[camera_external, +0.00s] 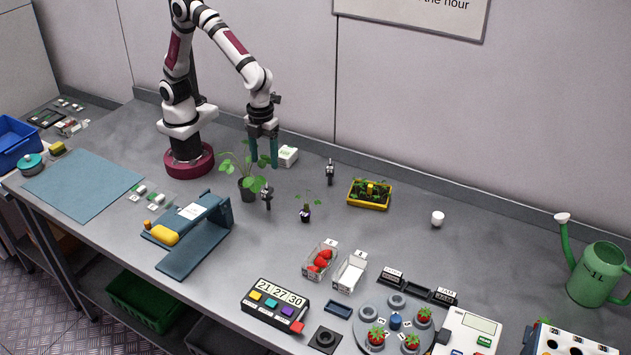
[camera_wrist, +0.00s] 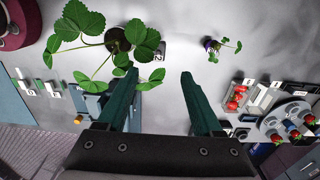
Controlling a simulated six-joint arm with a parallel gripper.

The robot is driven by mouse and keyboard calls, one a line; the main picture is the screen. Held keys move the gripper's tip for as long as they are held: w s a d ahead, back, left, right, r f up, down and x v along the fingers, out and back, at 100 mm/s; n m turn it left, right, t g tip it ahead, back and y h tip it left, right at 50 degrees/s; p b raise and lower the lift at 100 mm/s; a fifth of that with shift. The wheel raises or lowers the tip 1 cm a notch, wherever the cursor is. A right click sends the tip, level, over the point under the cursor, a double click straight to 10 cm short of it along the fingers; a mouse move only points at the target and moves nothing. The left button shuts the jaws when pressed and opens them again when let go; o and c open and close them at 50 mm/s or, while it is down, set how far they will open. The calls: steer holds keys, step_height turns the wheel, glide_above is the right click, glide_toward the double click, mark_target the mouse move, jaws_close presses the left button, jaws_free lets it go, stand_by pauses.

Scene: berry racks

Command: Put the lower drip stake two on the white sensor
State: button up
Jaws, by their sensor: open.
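My gripper (camera_external: 264,163) is open and empty, its two teal fingers pointing down above the bench; they also show in the wrist view (camera_wrist: 160,76). A small dark upright stake (camera_external: 266,197) stands just right of the potted plant, below my fingers in the external view. In the wrist view a white tag marked 2 (camera_wrist: 160,50) lies beside the plant, beyond the gap between my fingertips. A second dark stake (camera_external: 329,172) stands farther right. A small white round-topped thing (camera_external: 437,218) stands alone to the right; I cannot tell for certain that it is the sensor.
A leafy potted plant (camera_external: 248,187) stands close to the fingers. A white box (camera_external: 288,156) is behind them, a small seedling pot (camera_external: 305,213) to the right. A yellow planter (camera_external: 369,194), berry punnet (camera_external: 320,260) and round rack (camera_external: 395,320) lie farther right. Bare bench surrounds the white round-topped thing.

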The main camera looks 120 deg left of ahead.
mark_target(268, 198)
step_height(268, 198, down, 15)
steer(key=shift+s+a+f, duration=0.1)
jaws_close()
stand_by(0.4)
